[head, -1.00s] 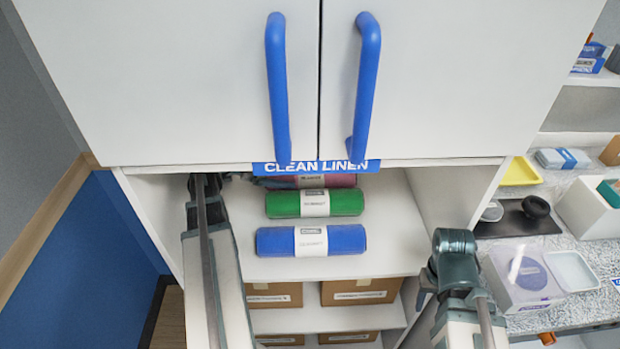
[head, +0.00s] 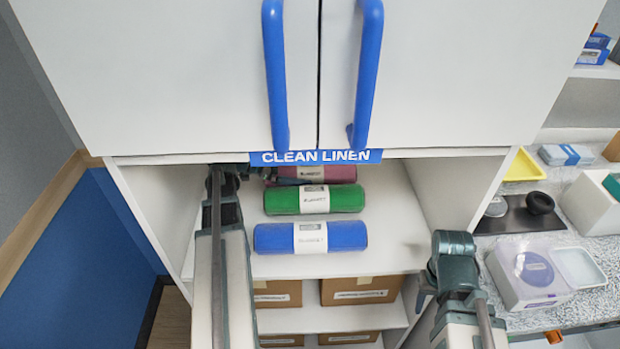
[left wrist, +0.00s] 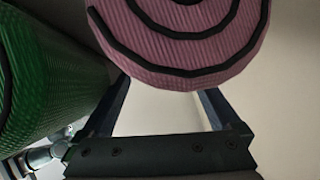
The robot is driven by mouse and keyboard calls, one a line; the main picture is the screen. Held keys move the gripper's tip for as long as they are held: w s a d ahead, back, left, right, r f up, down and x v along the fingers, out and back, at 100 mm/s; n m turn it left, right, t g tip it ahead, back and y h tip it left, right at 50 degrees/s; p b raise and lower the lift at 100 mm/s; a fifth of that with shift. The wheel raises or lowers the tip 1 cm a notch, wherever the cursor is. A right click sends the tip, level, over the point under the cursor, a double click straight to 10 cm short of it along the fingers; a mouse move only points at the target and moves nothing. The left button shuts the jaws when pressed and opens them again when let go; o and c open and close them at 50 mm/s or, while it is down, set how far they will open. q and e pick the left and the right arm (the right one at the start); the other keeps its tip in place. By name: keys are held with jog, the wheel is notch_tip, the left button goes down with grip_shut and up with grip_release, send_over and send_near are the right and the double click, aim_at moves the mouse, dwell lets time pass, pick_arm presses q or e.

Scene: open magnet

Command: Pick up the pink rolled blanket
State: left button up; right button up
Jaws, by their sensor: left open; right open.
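The pink rolled blanket (head: 330,173) lies at the back of the open shelf, with a white label band. Its upper edge is hidden behind the sign and cabinet front in the head view. My left gripper (head: 252,172) is at its left end, partly hidden by the sign. In the left wrist view, the blanket's spiral end (left wrist: 195,60) fills the top middle. My left gripper (left wrist: 165,100) is open there, its fingers spread below the roll end; the blanket hides the tips. I cannot tell whether they touch.
A green roll (head: 285,201) and a blue roll (head: 272,238) lie in front of the pink one. The green roll (left wrist: 40,85) is close on the left in the wrist view. Cardboard boxes (head: 360,290) stand below. Cabinet doors with blue handles (head: 368,70) overhang the shelf.

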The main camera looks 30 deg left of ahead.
aim_at(306, 167)
pick_arm(q)
jog(key=shift+x, duration=1)
grip_shut()
jog(key=shift+r, duration=0.1)
notch_tip(306, 167, up, 10)
jog(key=p, duration=0.9)
jog(key=shift+p, duration=0.4)
